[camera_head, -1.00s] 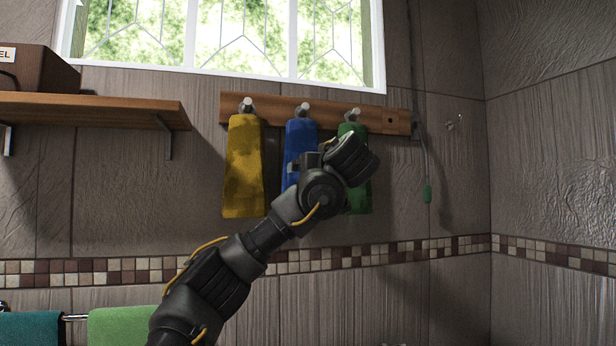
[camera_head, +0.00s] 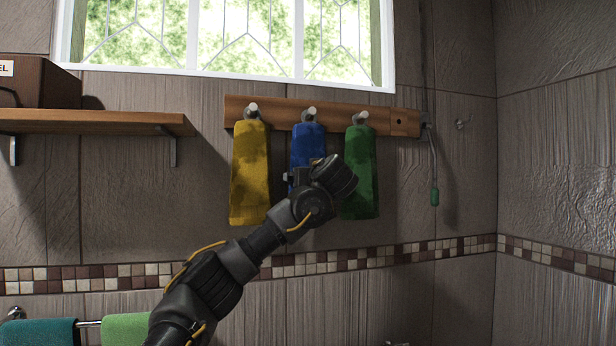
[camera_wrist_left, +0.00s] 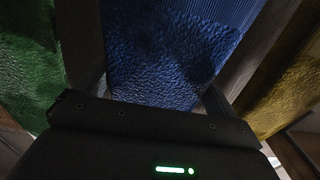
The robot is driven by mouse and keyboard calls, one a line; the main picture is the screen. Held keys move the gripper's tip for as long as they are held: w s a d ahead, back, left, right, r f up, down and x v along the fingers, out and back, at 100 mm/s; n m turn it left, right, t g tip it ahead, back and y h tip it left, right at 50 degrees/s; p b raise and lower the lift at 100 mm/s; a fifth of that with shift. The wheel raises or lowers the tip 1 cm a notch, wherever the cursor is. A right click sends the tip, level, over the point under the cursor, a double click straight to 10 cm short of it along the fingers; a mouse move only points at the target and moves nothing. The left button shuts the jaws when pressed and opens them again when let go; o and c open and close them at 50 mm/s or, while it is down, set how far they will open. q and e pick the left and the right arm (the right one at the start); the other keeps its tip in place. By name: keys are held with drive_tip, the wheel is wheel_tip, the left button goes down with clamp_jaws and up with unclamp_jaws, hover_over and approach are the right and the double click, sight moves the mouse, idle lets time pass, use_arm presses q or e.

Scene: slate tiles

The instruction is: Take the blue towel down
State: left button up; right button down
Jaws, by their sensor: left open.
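The blue towel (camera_head: 308,143) hangs from the middle peg of a wooden rail, its lower part hidden behind my left arm. My left gripper (camera_wrist_left: 156,88) is at the towel; its wrist covers most of the fingers in the head view. In the left wrist view the open fingers stand on either side of the blue towel (camera_wrist_left: 165,50), which fills the space ahead. I cannot tell whether they touch it. My right gripper is in neither view.
A yellow towel (camera_head: 250,175) hangs left of the blue one and a green towel (camera_head: 360,175) close on its right. The wooden rail (camera_head: 402,121) is under a window. A shelf (camera_head: 95,121) with a brown box (camera_head: 45,83) juts out at left.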

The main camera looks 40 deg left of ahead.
use_arm(q)
drive_tip(key=shift+d, duration=0.15)
drive_tip(key=shift+c, duration=0.7)
drive_tip(key=c, duration=0.9)
drive_tip(key=shift+c, duration=0.2)
drive_tip(key=shift+r, duration=0.1)
drive_tip(key=shift+r+b, duration=0.55)
drive_tip(key=shift+b, duration=0.2)
drive_tip(key=b+v, duration=1)
drive_tip(key=v, duration=0.8)
drive_tip(key=shift+r, duration=0.2)
